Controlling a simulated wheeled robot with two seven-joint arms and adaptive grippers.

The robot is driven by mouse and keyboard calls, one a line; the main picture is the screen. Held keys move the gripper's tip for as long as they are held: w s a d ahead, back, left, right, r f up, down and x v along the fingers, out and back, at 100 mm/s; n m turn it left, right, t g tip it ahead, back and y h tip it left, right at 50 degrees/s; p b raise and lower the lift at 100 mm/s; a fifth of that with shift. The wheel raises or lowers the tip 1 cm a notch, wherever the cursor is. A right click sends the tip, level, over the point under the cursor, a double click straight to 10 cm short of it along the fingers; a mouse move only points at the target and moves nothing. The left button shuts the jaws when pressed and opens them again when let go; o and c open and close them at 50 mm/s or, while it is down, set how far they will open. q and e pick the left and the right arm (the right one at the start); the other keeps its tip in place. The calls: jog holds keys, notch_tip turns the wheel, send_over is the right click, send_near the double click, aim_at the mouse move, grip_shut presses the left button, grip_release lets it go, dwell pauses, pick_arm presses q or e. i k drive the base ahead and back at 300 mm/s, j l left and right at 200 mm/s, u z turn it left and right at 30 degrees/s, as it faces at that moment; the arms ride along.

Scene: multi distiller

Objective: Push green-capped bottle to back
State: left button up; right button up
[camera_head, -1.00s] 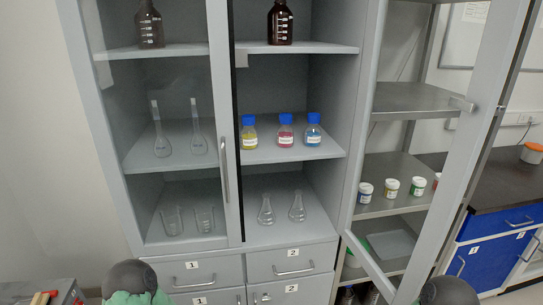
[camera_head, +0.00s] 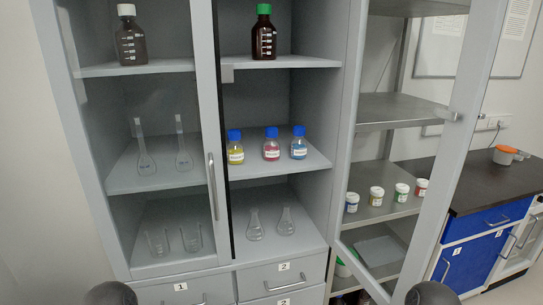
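The green-capped brown bottle (camera_head: 264,36) stands upright on the upper shelf (camera_head: 283,64) of the cabinet's middle section, close to the shelf's front edge. Its green cap shows at the top of the view. The cabinet door in front of this section stands open to the right. Neither of my grippers is in view. Only dark rounded parts of my arms show at the bottom edge, well below and apart from the bottle.
A white-capped brown bottle (camera_head: 131,38) stands behind the closed left door (camera_head: 213,185). Three blue-capped bottles (camera_head: 271,146) stand on the shelf below. The open right door (camera_head: 415,150) juts out toward me. The upper shelf beside the green-capped bottle is clear.

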aim_at(264, 34)
jog(key=l+z, duration=0.15)
jog(key=l, duration=0.4)
jog(key=l+u, duration=0.3)
jog(key=l, duration=0.2)
jog(key=i+l+u, duration=0.1)
jog(key=l+u, duration=0.25)
jog(key=l, duration=0.15)
